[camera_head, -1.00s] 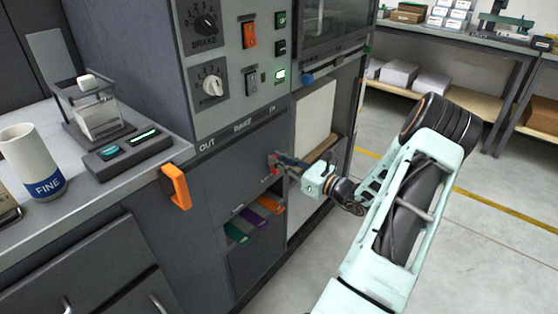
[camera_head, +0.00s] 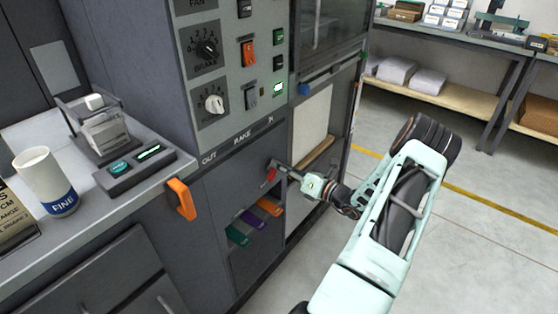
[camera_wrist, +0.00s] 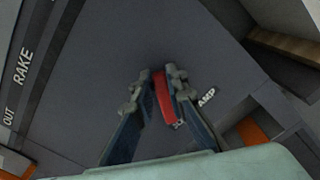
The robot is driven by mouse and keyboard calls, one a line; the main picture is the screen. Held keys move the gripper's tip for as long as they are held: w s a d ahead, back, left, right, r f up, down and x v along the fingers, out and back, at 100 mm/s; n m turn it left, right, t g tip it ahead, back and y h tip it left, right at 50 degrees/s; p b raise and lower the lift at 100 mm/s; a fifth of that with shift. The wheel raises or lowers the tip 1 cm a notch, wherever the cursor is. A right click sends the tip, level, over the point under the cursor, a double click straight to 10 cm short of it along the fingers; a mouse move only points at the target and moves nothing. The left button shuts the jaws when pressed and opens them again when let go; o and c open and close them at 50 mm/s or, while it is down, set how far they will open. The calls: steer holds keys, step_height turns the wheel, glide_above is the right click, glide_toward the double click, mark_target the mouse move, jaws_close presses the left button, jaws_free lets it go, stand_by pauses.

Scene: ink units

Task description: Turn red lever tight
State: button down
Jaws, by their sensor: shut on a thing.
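The red lever (camera_head: 271,175) is on the dark front panel of the grey machine, below the lettering "OUT", "RAKE" and "IN". In the wrist view the red lever (camera_wrist: 163,98) stands between my two fingers, slightly tilted, with part of the lettering "AMP" beside it. My gripper (camera_head: 277,168) reaches the panel from the right and is shut on the red lever. The fingers of my gripper (camera_wrist: 165,80) also show in the wrist view, one on each side of the lever. The lever's pivot is not clear.
An orange handle (camera_head: 181,199) juts from the counter (camera_head: 100,212) at the left. A paper cup (camera_head: 46,182) stands on that counter. The floor at the right is clear.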

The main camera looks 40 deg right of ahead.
steer(key=shift+d+f+m+p, duration=0.2)
steer(key=shift+f+m+p, duration=0.25)
steer(key=shift+m, duration=1.3)
steer(key=shift+d+f+m+p, duration=0.15)
steer(key=shift+f+m+p, duration=0.3)
steer(key=shift+m, duration=1.35)
steer(key=shift+d+f+m+p, duration=0.25)
steer(key=shift+m+p, duration=0.3)
steer(key=shift+m, duration=1.2)
steer(key=shift+a, duration=0.1)
steer(key=c, duration=1.9)
jaws_free()
steer(key=shift+w, duration=0.1)
steer(key=shift+c, duration=0.2)
steer(key=v, duration=1.2)
